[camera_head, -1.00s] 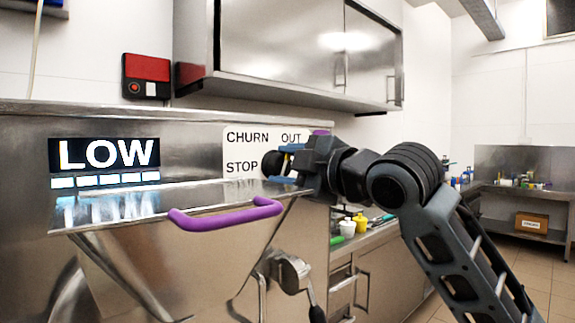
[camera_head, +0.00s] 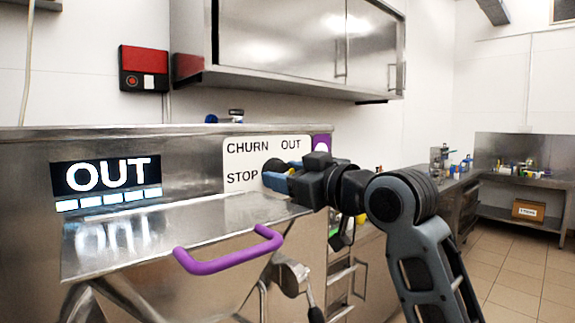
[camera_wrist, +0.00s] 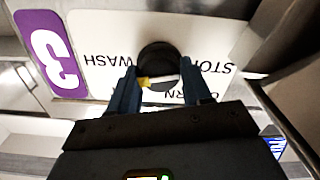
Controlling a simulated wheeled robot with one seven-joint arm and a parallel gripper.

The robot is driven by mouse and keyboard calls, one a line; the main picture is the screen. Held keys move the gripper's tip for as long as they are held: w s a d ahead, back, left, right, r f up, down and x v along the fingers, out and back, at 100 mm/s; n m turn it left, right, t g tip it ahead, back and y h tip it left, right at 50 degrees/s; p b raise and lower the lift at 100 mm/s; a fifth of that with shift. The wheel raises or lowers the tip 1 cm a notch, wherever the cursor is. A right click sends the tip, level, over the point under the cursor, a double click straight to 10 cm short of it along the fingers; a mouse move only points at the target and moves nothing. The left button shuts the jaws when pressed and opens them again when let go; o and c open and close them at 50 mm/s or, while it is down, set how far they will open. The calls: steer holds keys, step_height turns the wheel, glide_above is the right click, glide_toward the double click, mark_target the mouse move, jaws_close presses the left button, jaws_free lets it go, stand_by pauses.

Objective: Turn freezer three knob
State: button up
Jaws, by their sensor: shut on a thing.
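The black round knob (camera_head: 272,165) sits on a white dial plate (camera_head: 236,150) marked CHURN, OUT and STOP on the steel freezer front. In the wrist view the knob (camera_wrist: 160,56) shows upside down with a yellow mark on it, and WASH also shows on the plate. A purple label with a white 3 (camera_wrist: 50,52) is beside the plate. My gripper (camera_head: 278,175) has its blue fingers on either side of the knob and is shut on it. The fingers hide part of the knob and plate. The freezer display (camera_head: 107,177) reads OUT.
A purple handle (camera_head: 228,252) sticks out from the freezer's front below the plate. A steel wall cabinet (camera_head: 290,45) hangs above. A red and black box (camera_head: 144,68) is on the wall. A counter with bottles stands at the far right.

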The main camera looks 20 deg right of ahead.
steer(key=shift+r+m+p, duration=0.15)
steer(key=shift+m+p, duration=0.6)
steer(key=shift+m, duration=0.55)
steer(key=o, duration=1.1)
steer(key=shift+w, duration=0.1)
steer(key=shift+c, duration=0.2)
steer(key=b+v, duration=0.1)
steer(key=v, duration=0.7)
steer(key=shift+w+f, duration=0.1)
steer(key=shift+f, duration=0.1)
